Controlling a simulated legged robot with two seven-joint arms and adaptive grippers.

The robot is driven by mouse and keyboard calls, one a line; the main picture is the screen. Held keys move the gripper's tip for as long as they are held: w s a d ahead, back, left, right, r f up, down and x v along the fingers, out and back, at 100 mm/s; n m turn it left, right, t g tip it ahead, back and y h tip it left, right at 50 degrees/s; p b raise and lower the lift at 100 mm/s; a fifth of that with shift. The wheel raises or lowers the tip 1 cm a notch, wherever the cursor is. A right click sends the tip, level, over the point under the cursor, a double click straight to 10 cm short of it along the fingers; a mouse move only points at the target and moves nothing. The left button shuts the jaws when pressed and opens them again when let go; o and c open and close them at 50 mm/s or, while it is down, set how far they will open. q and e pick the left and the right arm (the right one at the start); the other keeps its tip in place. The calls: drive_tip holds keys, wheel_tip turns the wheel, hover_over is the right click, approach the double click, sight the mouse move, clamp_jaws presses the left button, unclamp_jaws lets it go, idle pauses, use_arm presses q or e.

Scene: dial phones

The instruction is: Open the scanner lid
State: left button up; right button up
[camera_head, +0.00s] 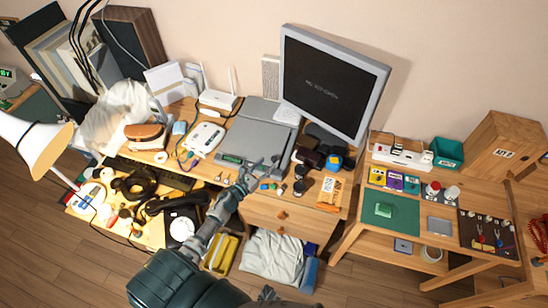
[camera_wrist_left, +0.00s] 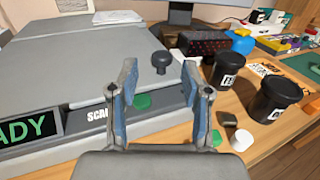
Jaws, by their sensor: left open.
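The flat grey scanner (camera_head: 255,135) lies on the wooden desk with its lid (camera_wrist_left: 75,60) down. A dark round knob (camera_wrist_left: 162,62) stands at the lid's front right corner. The front strip shows a dark display with green letters ending in "ADY", a partly hidden "SCAN" label and a green button (camera_wrist_left: 142,101). My left gripper (camera_head: 252,176) is at the scanner's front right corner, also seen in the left wrist view (camera_wrist_left: 157,80). Its fingers are open and empty, with the knob beyond and between their tips. I see no contact with the knob. My right gripper is not clearly visible.
Dark lidded jars (camera_wrist_left: 272,97) and a small white cylinder (camera_wrist_left: 241,140) stand close right of the gripper. A monitor (camera_head: 330,83) stands behind the scanner. A white router (camera_head: 218,100) and device (camera_head: 203,138) are left. A side table (camera_head: 425,258) is right.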

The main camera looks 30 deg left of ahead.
sight(271, 160)
use_arm(q)
drive_tip(key=w, duration=0.4)
drive_tip(key=shift+w+d+f, duration=0.1)
drive_tip(key=shift+d, duration=0.05)
drive_tip(key=shift+w+d, duration=0.4)
drive_tip(key=shift+w, duration=0.05)
drive_tip(key=shift+d+r, duration=0.2)
drive_tip(key=shift+d, duration=0.05)
drive_tip(key=shift+a, duration=0.2)
drive_tip(key=c, duration=0.8)
drive_tip(key=shift+a+f, duration=0.15)
drive_tip(key=shift+a, duration=0.1)
clamp_jaws()
